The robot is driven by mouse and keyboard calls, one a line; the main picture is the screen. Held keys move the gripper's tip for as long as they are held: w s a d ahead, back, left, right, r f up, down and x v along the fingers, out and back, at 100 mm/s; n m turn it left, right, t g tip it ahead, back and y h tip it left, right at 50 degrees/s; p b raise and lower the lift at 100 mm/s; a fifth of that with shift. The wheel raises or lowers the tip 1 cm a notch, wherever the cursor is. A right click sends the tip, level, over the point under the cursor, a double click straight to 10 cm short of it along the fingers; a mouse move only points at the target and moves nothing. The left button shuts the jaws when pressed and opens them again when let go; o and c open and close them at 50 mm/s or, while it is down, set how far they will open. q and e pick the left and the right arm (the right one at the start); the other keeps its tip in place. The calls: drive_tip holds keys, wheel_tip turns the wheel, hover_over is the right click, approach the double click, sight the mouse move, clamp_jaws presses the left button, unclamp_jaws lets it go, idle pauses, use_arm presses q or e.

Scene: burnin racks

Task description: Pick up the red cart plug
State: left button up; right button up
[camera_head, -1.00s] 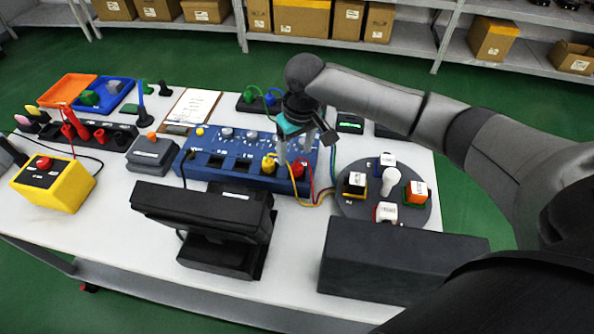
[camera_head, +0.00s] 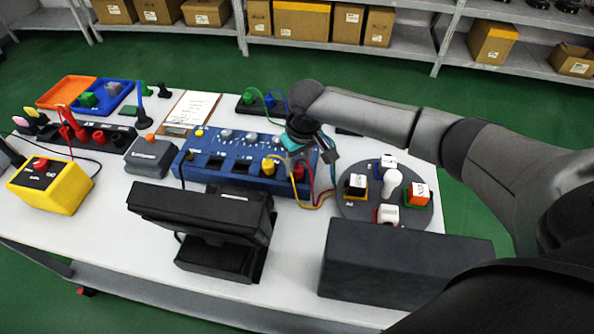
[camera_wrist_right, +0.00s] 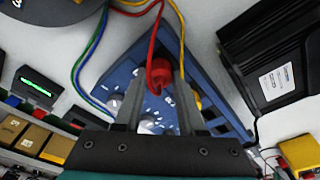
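A red plug (camera_head: 298,173) with a red cable stands at the right end of the blue panel (camera_head: 225,176), beside a yellow plug (camera_head: 268,166). In the right wrist view the red plug (camera_wrist_right: 159,74) shows between the finger ends of my right gripper (camera_wrist_right: 159,88). The fingers look apart, with gaps beside the plug; firm contact is not visible. In the head view my right gripper (camera_head: 299,160) points down over the red plug and partly covers it. My left gripper is not in view.
A round grey turntable (camera_head: 412,214) with several coloured blocks stands right of the panel. A black monitor-like device (camera_head: 205,213) and a dark box (camera_head: 400,268) stand in front. Yellow, green and blue cables run close beside the plug.

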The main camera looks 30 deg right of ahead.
clamp_jaws()
idle(0.3)
